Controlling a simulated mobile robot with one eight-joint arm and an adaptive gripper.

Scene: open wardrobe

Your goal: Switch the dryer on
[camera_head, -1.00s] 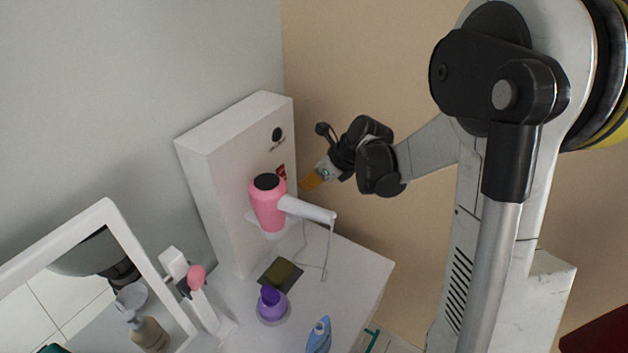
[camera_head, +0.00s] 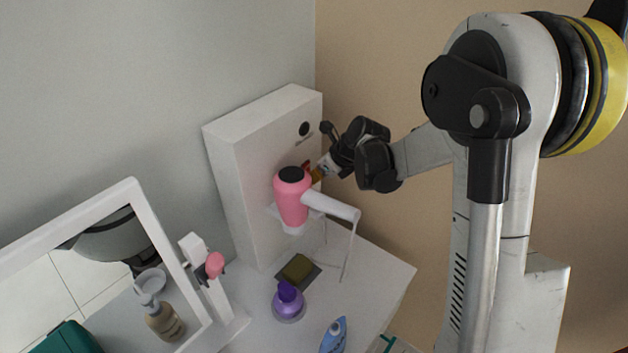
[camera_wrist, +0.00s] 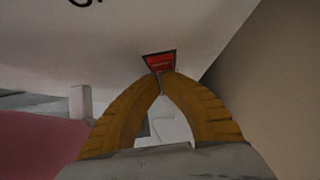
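The pink dryer (camera_head: 291,200) with its white nozzle arm sits on a holder at the front of the white wall box (camera_head: 262,135). A red rocker switch (camera_wrist: 160,62) in a dark frame shows on the box face in the wrist view; in the head view it is a small red patch (camera_head: 306,166) behind the dryer, partly hidden. My gripper (camera_wrist: 161,76) has orange-brown fingers whose tips meet, with nothing seen between them. The tips are right at the switch's lower edge; I cannot tell whether they touch it. In the head view my gripper (camera_head: 318,174) is just right of the dryer.
A white-framed mirror (camera_head: 150,230) is at left. The tan wall (camera_head: 370,60) is close behind my gripper.

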